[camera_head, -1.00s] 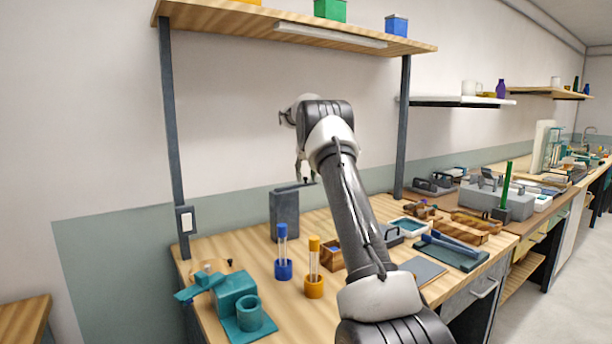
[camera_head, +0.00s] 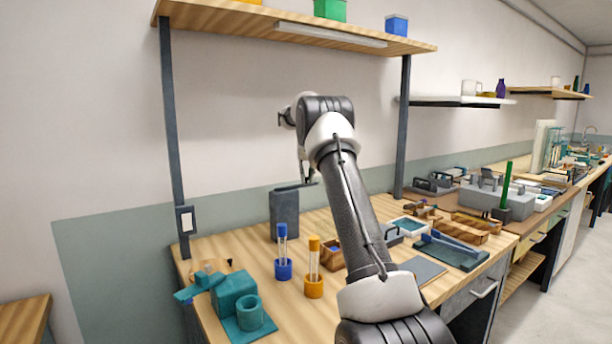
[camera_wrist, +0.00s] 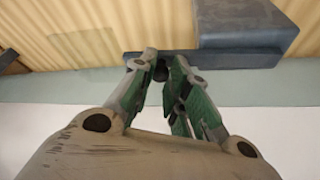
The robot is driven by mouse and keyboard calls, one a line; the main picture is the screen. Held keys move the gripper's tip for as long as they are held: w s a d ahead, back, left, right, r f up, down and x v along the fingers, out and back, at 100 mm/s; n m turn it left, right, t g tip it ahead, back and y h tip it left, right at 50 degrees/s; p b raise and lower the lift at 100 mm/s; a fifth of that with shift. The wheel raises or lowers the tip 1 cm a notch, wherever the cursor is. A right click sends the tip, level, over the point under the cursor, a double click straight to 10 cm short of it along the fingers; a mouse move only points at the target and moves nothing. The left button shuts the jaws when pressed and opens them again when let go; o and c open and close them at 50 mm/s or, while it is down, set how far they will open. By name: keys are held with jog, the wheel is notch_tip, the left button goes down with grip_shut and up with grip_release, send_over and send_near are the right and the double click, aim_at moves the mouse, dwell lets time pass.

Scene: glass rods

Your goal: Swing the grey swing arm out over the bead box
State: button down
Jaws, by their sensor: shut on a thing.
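The grey swing arm (camera_wrist: 210,59) is a flat bar on top of a dark grey block-shaped post (camera_head: 284,214), at the back of the bench. In the wrist view the post (camera_wrist: 245,22) lies upper right and the bar runs left from it. A small dark knob (camera_wrist: 161,71) stands at the bar's free end. My gripper (camera_wrist: 166,76) is shut on the knob, its green-padded fingers on either side. In the head view my gripper (camera_head: 307,181) is at the bar's right end, partly hidden by my arm. A small wooden box with something blue inside (camera_head: 329,259), possibly the bead box, stands in front.
Blue (camera_head: 283,268) and orange (camera_head: 314,286) holders with upright rods stand in front of the post. A teal fixture (camera_head: 236,293) is at front left. An overhead shelf (camera_head: 290,28) and its right upright (camera_head: 403,130) stand near my arm.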

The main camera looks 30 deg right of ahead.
jog(key=shift+s+a+r+m, duration=0.1)
jog(key=shift+s+m, duration=0.5)
jog(key=shift+s, duration=0.1)
jog(key=s+a+m+g+h, duration=0.2)
jog(key=s+a+m+g, duration=0.2)
jog(key=s+a+m, duration=0.4)
jog(key=shift+s+a+m+g+h, duration=0.35)
jog(key=shift+a+m, duration=0.5)
jog(key=shift+m, duration=1.95)
jog(key=c, duration=1.3)
grip_release()
